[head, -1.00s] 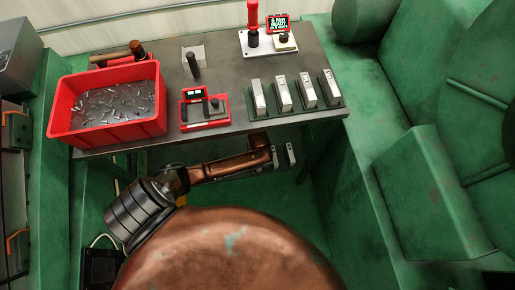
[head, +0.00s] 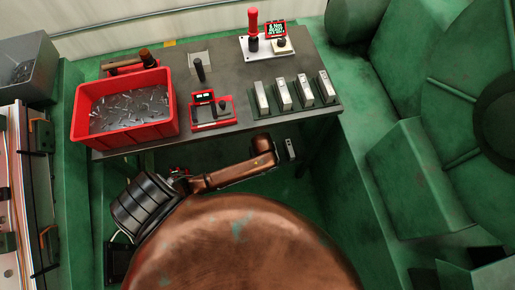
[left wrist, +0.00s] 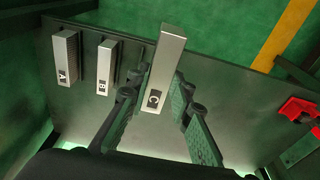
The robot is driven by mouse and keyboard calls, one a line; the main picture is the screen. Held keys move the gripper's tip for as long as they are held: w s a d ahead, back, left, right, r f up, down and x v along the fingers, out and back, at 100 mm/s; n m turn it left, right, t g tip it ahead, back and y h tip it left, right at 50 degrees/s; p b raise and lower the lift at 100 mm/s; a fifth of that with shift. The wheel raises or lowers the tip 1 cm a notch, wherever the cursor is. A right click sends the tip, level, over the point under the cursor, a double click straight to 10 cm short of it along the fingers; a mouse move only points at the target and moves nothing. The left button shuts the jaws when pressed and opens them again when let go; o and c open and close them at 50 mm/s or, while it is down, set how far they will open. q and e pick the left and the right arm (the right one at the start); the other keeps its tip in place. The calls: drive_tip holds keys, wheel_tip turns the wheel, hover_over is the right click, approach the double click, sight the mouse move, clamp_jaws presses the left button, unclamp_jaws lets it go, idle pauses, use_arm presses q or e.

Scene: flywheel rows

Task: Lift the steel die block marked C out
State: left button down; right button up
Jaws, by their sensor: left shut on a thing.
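The steel die block marked C (left wrist: 165,70) is a pale upright bar with a dark label, in the middle of the left wrist view. My left gripper (left wrist: 162,105) is shut on it, with a dark finger along each side. Block C looks larger and nearer the camera than its neighbours; its base is hidden. The block marked B (left wrist: 107,67) and the block marked A (left wrist: 66,58) stand to its left, apart from the fingers. My right gripper is not in view.
The table (head: 235,72) carries a row of upright blocks (head: 283,95), a red gauge (head: 211,112), a red bin of metal pieces (head: 127,135) and a red-handled tool (head: 253,25). Green machinery (head: 405,160) borders the right.

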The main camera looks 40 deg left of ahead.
use_arm(q)
drive_tip(key=s+d+r+p, duration=0.4)
drive_tip(key=r+p, duration=0.2)
drive_tip(key=shift+s+p, duration=0.3)
drive_tip(key=shift+p, duration=0.05)
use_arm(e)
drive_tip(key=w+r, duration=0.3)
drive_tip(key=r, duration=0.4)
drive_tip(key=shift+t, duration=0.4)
